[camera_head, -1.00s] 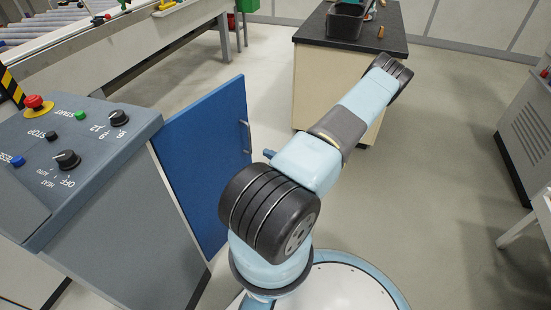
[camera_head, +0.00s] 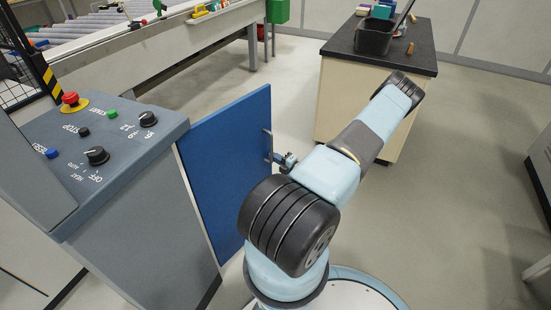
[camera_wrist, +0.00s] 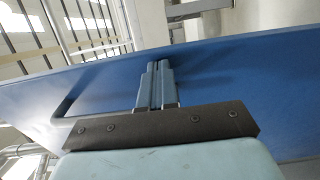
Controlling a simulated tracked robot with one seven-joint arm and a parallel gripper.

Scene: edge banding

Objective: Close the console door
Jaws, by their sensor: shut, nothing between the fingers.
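The blue console door (camera_head: 228,165) stands open, swung out from the right side of the grey console (camera_head: 120,175). Its handle (camera_head: 267,146) is a metal bar near the door's free edge. My gripper (camera_head: 286,160) is just right of the handle, partly hidden behind my arm. In the wrist view the blue door (camera_wrist: 235,85) spans the picture, with the handle (camera_wrist: 66,108) to the left of my fingers. My gripper (camera_wrist: 157,66) is shut and empty, its fingertips at or very near the door's face; I cannot tell whether they touch.
The console top carries a red emergency button (camera_head: 71,99) and several knobs. A dark-topped table (camera_head: 380,55) with a black bin (camera_head: 375,38) stands behind my arm. A roller conveyor (camera_head: 130,50) is at the back left. Floor right of my arm is clear.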

